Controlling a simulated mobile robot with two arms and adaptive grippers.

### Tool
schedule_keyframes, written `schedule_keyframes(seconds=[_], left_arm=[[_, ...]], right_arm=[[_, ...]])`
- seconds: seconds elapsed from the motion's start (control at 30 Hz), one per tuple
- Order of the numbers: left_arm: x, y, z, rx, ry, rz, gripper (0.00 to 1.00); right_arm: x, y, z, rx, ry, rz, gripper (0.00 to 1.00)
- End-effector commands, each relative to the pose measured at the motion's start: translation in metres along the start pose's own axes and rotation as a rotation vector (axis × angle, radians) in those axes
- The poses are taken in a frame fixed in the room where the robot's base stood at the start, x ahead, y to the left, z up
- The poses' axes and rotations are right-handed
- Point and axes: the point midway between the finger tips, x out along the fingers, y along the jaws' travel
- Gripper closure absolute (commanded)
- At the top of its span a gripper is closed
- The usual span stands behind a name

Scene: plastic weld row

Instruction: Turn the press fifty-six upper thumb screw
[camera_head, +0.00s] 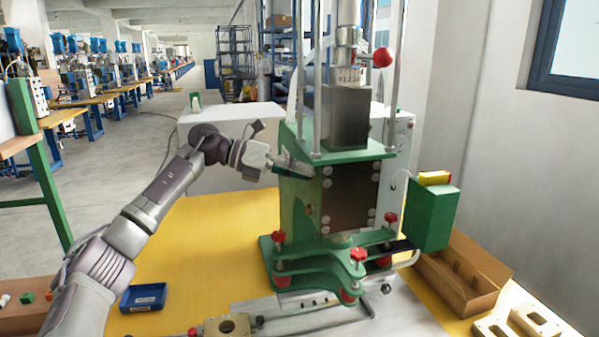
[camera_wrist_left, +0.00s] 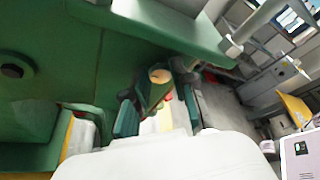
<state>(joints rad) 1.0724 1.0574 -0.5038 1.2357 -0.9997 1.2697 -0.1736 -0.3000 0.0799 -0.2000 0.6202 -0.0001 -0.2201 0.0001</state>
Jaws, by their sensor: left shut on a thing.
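The green press (camera_head: 310,206) stands on the yellow table, with a dark front plate and silver screws along both sides of it. My left gripper (camera_head: 303,168) reaches in from the left to the press's upper left side, just under the green top plate. In the left wrist view the gripper (camera_wrist_left: 157,98) has its dark fingers on either side of a small screw with a round tan end (camera_wrist_left: 160,75), close against the green body. It is shut on this upper thumb screw, mostly hidden by the fingers. The right gripper is not in view.
A green box (camera_head: 430,216) is at the press's right, beside a brown cardboard box (camera_head: 468,272). A blue tray (camera_head: 143,298) sits at the table's front left. Red-knobbed clamps (camera_head: 358,255) surround the press base.

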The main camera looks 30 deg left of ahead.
Motion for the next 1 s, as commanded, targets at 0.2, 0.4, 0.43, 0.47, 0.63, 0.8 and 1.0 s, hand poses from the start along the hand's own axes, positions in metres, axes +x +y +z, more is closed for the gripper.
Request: schedule_keyframes(seconds=[0.2, 0.4, 0.43, 0.47, 0.63, 0.8, 1.0], left_arm=[[0.001, 0.001, -0.002, 0.002, 0.005, 0.003, 1.0], [0.001, 0.001, -0.002, 0.001, 0.006, 0.003, 0.69], [0.001, 0.001, -0.002, 0.0, 0.006, 0.003, 0.64], [0.001, 0.001, -0.002, 0.001, 0.005, 0.002, 0.59], [0.001, 0.001, -0.001, 0.001, 0.003, 0.002, 0.49], [0.0, 0.0, -0.001, 0.001, 0.002, 0.001, 0.49], [-0.018, 0.001, 0.0, 0.0, -0.001, 0.004, 0.49]], right_arm=[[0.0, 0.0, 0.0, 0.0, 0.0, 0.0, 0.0], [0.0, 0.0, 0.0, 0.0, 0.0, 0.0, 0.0], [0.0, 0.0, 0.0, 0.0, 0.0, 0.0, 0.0], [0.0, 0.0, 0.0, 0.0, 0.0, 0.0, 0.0], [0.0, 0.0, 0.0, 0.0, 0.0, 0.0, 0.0], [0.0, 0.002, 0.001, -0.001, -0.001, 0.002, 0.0], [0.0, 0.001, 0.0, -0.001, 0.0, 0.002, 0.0]])
